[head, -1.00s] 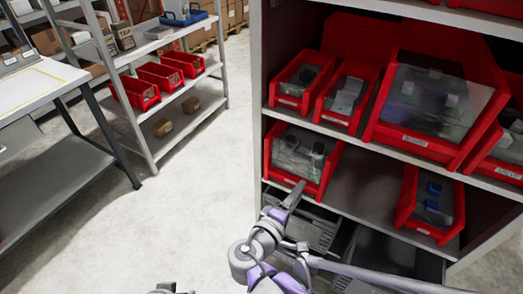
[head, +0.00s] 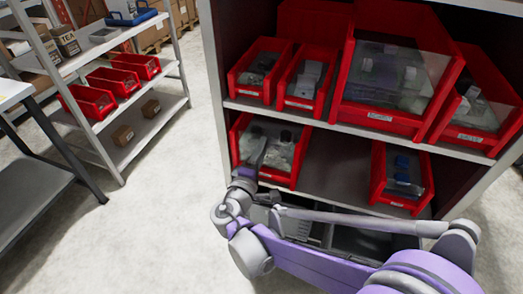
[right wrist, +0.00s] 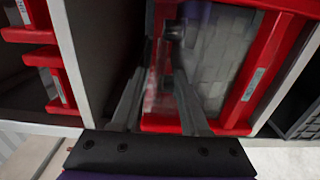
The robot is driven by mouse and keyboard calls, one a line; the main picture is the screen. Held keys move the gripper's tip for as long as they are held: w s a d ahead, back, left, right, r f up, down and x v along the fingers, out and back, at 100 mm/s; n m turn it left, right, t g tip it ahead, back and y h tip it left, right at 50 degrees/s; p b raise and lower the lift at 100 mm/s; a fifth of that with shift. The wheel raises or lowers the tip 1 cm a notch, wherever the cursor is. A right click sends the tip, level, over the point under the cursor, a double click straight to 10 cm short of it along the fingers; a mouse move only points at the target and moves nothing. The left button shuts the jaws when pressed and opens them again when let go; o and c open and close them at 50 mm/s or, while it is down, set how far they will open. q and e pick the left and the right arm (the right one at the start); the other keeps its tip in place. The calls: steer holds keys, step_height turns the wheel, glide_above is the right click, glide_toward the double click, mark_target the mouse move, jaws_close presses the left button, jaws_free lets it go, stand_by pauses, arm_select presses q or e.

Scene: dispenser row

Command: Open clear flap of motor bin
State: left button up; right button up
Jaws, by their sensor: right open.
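A red bin with a clear flap (head: 285,143) sits at the left of the lower shelf. Grey and dark parts show through the flap, which looks closed. I cannot read which label says motor. My right gripper (head: 257,155) overlaps this bin's left front in the head view. In the right wrist view, my right gripper (right wrist: 157,85) has its two fingers apart, with nothing clearly held. A red bin (right wrist: 238,105) with grey contents lies just beyond the fingers; whether they touch it is unclear. My left gripper is out of view.
Red bins fill the upper shelf, including a large flapped one (head: 350,103). Another bin (head: 378,185) stands at the lower shelf's right, with bare shelf between. Dark grey trays (head: 370,243) lie below. The cabinet's left side panel (head: 214,80) borders the opening.

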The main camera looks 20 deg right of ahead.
steer(key=shift+w, duration=0.1)
jaws_close()
stand_by(1.4)
